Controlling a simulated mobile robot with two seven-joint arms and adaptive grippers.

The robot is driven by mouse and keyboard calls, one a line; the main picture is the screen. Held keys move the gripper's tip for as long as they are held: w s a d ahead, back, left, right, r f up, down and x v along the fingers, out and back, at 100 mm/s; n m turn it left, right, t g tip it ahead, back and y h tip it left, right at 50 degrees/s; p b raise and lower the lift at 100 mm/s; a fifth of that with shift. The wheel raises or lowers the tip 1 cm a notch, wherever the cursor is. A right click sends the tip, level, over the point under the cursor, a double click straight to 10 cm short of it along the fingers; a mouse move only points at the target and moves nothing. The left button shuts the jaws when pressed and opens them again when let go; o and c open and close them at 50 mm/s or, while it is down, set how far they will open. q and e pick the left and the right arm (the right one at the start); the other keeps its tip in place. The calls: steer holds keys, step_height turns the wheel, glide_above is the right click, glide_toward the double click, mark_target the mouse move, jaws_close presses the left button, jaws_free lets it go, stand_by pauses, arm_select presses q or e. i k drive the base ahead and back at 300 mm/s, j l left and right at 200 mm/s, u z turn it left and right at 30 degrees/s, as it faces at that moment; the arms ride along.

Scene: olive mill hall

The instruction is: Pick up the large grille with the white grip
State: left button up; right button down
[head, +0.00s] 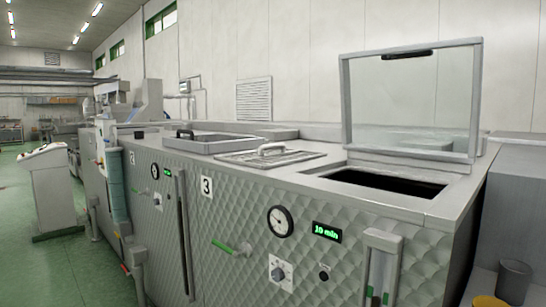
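The large grille with the white grip (271,157) lies flat on top of the steel machine, left of the dark open hatch. Its white grip (274,147) stands up in an arch from its middle. Neither of my grippers shows in the head view.
The open hatch (385,182) has a clear framed lid (411,105) standing upright behind it. A closed lid with a black handle (207,142) lies left of the grille. Gauge (280,221), knob (280,273) and green-tipped lever (226,247) are on the quilted front. A dark cup (513,281) stands at lower right. Green floor (70,270) is open at left.

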mark_target(281, 148)
steer(key=i+j+z, duration=0.1)
steer(key=z, duration=0.3)
steer(key=j+z, duration=0.4)
steer(key=i+j+z, duration=0.15)
steer(key=j+z, duration=0.15)
steer(key=j, duration=0.9)
steer(key=j+z, duration=0.35)
steer(key=j, duration=0.85)
